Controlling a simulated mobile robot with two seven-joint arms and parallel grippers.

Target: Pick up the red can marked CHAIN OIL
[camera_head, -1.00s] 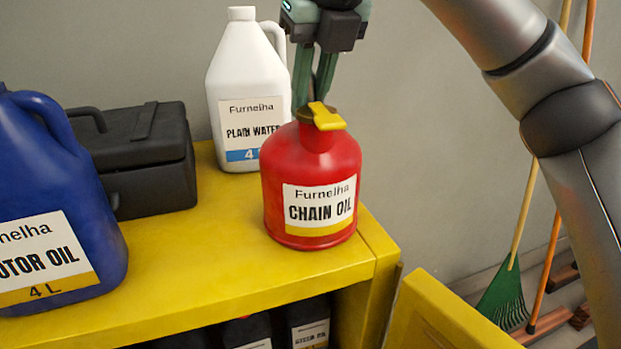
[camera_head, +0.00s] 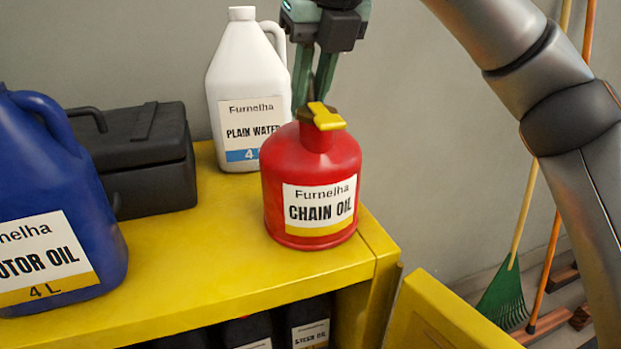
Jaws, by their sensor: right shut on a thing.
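The red can (camera_head: 311,190) marked CHAIN OIL stands upright on the yellow cabinet top, near its right front corner. It has a yellow lever or spout (camera_head: 327,117) at its top. My right gripper (camera_head: 312,98) comes down from above, its green fingers closed at the can's top just behind the yellow part. The fingertips and the part they grip are partly hidden behind the yellow piece. The can's base appears to rest on the cabinet top. My left gripper is not in view.
A white PLAIN WATER jug (camera_head: 243,90) stands close behind the can. A black toolbox (camera_head: 140,155) and a blue MOTOR OIL jug (camera_head: 55,200) stand to the left on the yellow cabinet (camera_head: 200,270). An open yellow door (camera_head: 440,315) juts out at lower right. A green rake (camera_head: 505,295) leans on the wall.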

